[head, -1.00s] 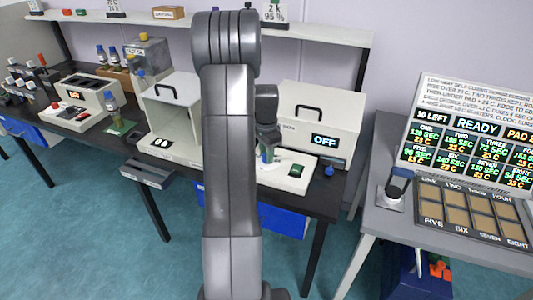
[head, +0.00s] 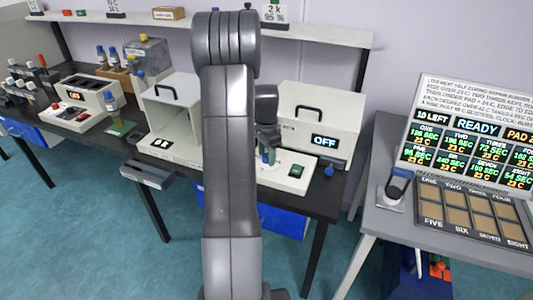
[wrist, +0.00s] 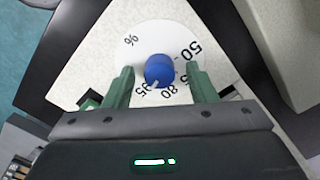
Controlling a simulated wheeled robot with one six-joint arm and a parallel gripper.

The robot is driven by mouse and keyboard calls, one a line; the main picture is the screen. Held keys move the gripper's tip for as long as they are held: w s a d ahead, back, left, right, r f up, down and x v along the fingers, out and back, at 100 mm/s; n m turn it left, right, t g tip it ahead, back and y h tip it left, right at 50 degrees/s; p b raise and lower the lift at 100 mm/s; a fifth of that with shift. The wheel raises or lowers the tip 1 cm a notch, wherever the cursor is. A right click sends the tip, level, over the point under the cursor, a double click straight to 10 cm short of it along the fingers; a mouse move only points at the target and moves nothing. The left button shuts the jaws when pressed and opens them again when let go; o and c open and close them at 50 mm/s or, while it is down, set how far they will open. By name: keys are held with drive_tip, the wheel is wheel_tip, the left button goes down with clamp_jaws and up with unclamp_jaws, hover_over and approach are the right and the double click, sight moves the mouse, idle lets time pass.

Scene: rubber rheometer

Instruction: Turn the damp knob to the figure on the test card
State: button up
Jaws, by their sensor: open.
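The damp knob (wrist: 160,70) is blue, on a white dial marked 50, 80, 95 and % in the wrist view. A pale pointer mark on its lower edge seems to face between 95 and 80. My gripper (wrist: 160,68) is open, its green fingers on either side of the knob with a gap at each side. In the head view my gripper (head: 267,150) is over the white dial plate (head: 298,172), and my arm hides part of it. The test card (head: 273,12) on the shelf reads 2 k and 95 %.
A white box with an OFF display (head: 324,141) stands close behind the dial. An open white cabinet (head: 172,110) stands left of my arm. A slanted READY board (head: 475,130) is on the grey table at right.

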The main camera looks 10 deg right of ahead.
sight(266, 155)
wheel_tip(266, 155, up, 14)
idle(0.5)
drive_tip(key=shift+f, duration=0.2)
wheel_tip(266, 155, down, 14)
drive_tip(key=shift+r, duration=0.15)
idle(0.3)
